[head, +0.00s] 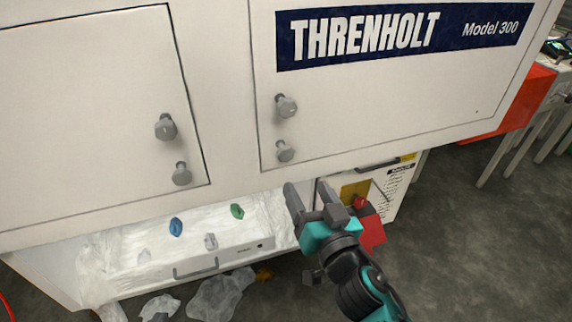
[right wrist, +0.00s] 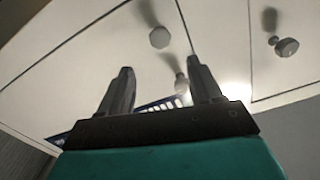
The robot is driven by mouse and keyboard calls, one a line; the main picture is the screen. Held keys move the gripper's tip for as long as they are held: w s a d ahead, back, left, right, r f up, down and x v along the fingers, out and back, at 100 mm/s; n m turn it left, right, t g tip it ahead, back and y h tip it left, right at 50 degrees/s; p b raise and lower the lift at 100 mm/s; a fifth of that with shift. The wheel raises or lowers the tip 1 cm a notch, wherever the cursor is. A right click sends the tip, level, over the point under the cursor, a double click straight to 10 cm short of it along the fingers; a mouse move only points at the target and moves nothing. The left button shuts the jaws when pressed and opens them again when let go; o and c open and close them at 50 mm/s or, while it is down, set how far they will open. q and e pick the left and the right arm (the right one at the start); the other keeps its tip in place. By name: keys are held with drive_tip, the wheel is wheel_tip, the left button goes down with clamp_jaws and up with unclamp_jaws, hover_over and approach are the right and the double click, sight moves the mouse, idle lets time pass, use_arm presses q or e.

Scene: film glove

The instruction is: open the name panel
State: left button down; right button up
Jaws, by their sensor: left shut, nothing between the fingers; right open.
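The name panel (head: 390,85) is a white door with a dark blue THRENHOLT Model 300 label (head: 400,33). It looks closed, flush in the cabinet front. Two grey knobs stand near its left edge, an upper knob (head: 286,106) and a lower knob (head: 284,151). My right gripper (head: 306,188) is open and empty, below the lower knob and apart from it in the head view. In the right wrist view both knobs show past the open fingers (right wrist: 160,66), the lower one (right wrist: 159,38) and the upper one (right wrist: 181,85). My left gripper is out of view.
A second white door (head: 90,110) with two knobs is at the left. Below is an open bay with a plastic-lined white drawer (head: 195,255) and blue and green pieces. A box with a red knob (head: 360,202) stands behind my right gripper.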

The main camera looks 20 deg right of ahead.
sight(288, 155)
drive_tip(key=w, duration=1.2)
drive_tip(key=shift+w+a+p, duration=0.25)
drive_tip(key=shift+w+p, duration=0.1)
drive_tip(key=shift+p, duration=0.05)
drive_tip(key=shift+c, duration=0.3)
clamp_jaws()
